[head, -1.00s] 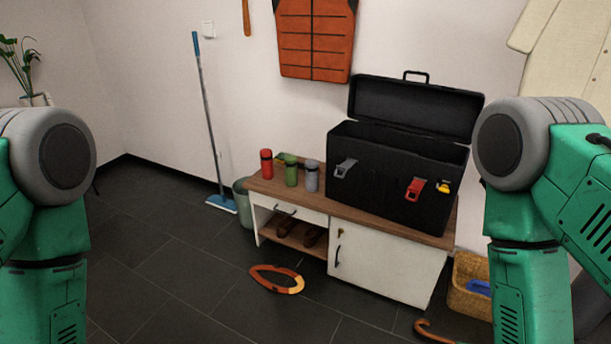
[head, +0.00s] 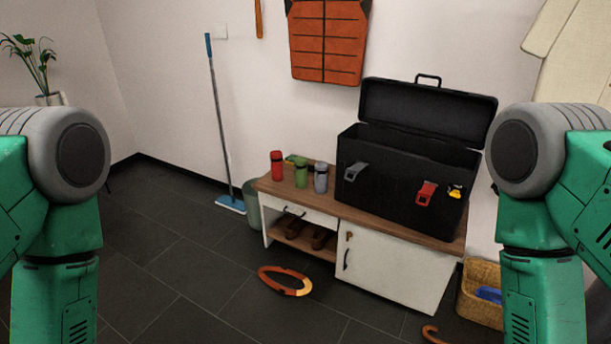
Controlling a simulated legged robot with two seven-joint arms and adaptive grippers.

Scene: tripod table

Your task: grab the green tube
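The green tube (head: 301,173) is a small upright bottle-like cylinder on the wooden top of the low cabinet (head: 392,227). It stands between a red tube (head: 277,165) on its left and a grey tube (head: 321,177) on its right. My two green arms show at the left and right edges of the head view, well in front of the cabinet. Neither gripper is in the picture, so their state is hidden.
An open black toolbox (head: 408,175) fills the right part of the cabinet top. An orange ring-shaped object (head: 285,281) lies on the floor in front. A wicker basket (head: 480,297) stands right of the cabinet. A mop (head: 220,130) leans on the wall. Dark floor at front left is clear.

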